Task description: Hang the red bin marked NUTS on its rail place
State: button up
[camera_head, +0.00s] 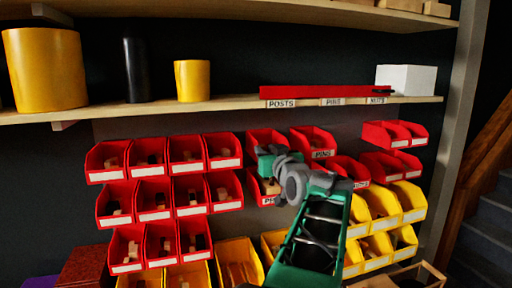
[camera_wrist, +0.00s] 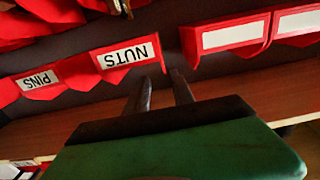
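The red NUTS bin (camera_wrist: 125,52) shows its upside-down label in the wrist view. In the head view it appears to be the upper-left bin (camera_head: 267,136) of the middle group, its label hidden behind my gripper. My gripper (camera_head: 259,152) is in front of it. In the wrist view my two fingers (camera_wrist: 161,74) are apart, with the bin's lower front corner near their tips; contact cannot be told. A red rail (camera_head: 315,92) runs along the shelf edge. Its NUTS label (camera_head: 377,100) is at the right end, beyond PINS and POSTS.
A PINS bin (camera_head: 313,138) hangs beside the NUTS bin. Blank-labelled red bins (camera_head: 222,150) are close on the left. Yellow bins (camera_head: 380,205) are below right. The wooden shelf (camera_head: 225,105) overhangs; a white box (camera_head: 406,78) stands behind the rail's right end.

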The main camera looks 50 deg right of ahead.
aim_at(255, 144)
jog(key=p+x, duration=0.1)
jog(key=x, duration=0.1)
jog(key=p+x, duration=0.1)
jog(key=x, duration=0.2)
jog(key=p+x, duration=0.1)
jog(key=x, duration=0.2)
jog(key=shift+w+a+f+p, duration=0.15)
jog(key=shift+a+p, duration=0.15)
jog(key=shift+a, duration=0.05)
jog(key=shift+w+d+f, duration=0.1)
jog(key=shift+w+d, duration=0.15)
jog(key=shift+w, duration=0.15)
jog(key=shift+c, duration=0.3)
grip_shut()
dwell(2.1)
